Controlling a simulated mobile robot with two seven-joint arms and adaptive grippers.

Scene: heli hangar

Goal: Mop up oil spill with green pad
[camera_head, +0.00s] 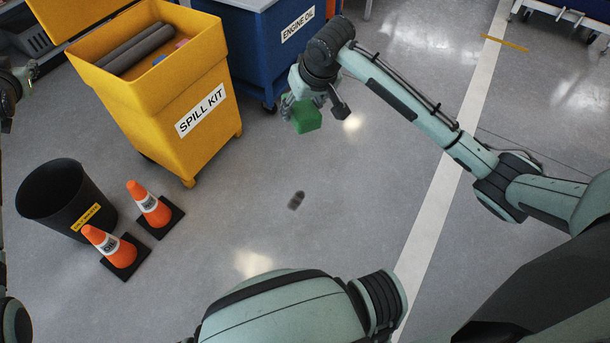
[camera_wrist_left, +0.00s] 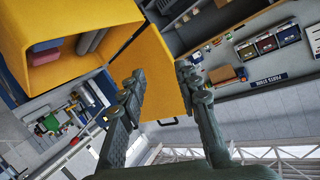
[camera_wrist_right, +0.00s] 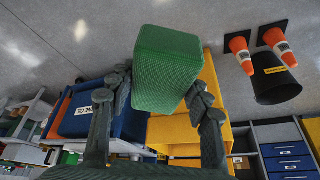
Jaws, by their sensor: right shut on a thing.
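The green pad (camera_head: 306,117) is a thick green block held by my right gripper (camera_head: 312,106), above the floor beside the yellow spill kit bin. In the right wrist view the pad (camera_wrist_right: 168,65) sits between the two fingers, which are shut on it. A small dark oil spill (camera_head: 296,200) lies on the grey floor, below and apart from the pad in the head view. My left gripper shows in the left wrist view (camera_wrist_left: 159,80) with its fingers apart and nothing between them, in front of a yellow lid. In the head view only part of my left arm shows at the left edge.
The yellow spill kit bin (camera_head: 180,118) stands open with grey rolls inside. The blue engine oil bin (camera_head: 255,60) is behind it. A black waste bin (camera_head: 50,200) and two orange cones (camera_head: 150,205) stand at the left. The floor around the spill is clear.

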